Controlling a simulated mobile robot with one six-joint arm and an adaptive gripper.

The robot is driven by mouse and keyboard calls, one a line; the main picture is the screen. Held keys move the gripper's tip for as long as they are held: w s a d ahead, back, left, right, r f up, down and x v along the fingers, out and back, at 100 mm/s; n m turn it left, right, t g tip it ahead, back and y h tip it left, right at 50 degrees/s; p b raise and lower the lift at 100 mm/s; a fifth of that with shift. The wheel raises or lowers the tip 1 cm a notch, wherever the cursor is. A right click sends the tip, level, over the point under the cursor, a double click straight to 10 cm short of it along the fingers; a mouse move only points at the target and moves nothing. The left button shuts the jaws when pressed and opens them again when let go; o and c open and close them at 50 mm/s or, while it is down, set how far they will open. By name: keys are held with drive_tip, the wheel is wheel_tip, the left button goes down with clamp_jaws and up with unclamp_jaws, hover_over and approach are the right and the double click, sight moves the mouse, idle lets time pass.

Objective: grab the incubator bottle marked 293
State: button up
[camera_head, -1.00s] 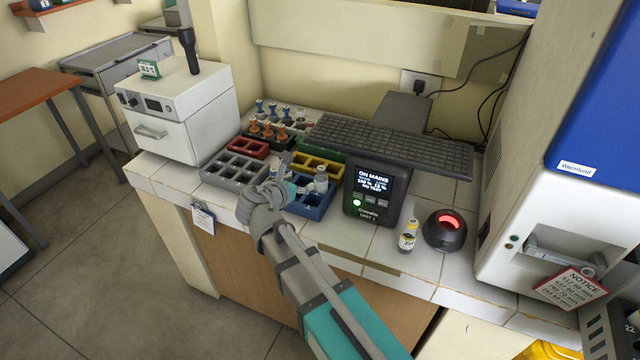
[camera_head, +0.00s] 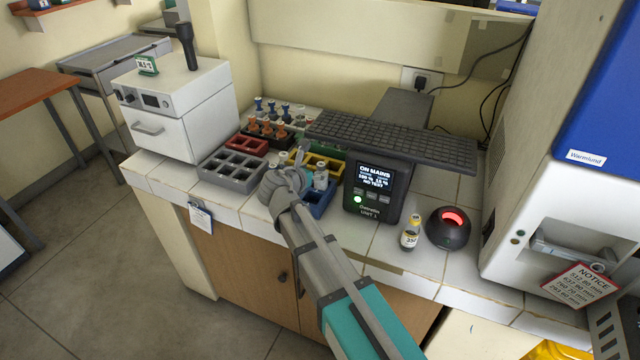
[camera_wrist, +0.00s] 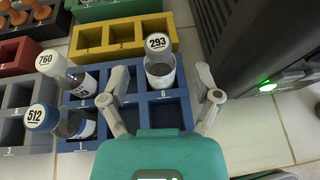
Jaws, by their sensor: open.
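In the wrist view my gripper (camera_wrist: 161,80) is open, with one finger to each side of the bottle and gaps between. Bottles marked 760 (camera_wrist: 54,66) and 512 (camera_wrist: 46,118) lean at the left of the same rack. The lower part of bottle 293 is hidden in its compartment.
The black Osmette unit (camera_head: 374,190) stands close right of the rack. A yellow-capped bottle (camera_head: 411,234) and a scanner with a red light (camera_head: 448,229) are further right. Yellow (camera_wrist: 119,38), grey (camera_head: 232,172) and red (camera_head: 247,144) racks crowd the bench.

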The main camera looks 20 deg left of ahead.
sight(318, 168)
idle(0.3)
drive_tip(key=b+x, duration=0.1)
drive_tip(key=x, duration=0.3)
drive_tip(key=shift+w+a+f+b, duration=0.1)
drive_tip(key=shift+a+b, duration=0.05)
drive_tip(key=shift+b, duration=0.2)
drive_tip(key=shift+w+f, duration=0.1)
drive_tip(key=shift+w, duration=0.35)
drive_tip(key=shift+c, duration=0.3)
clamp_jaws()
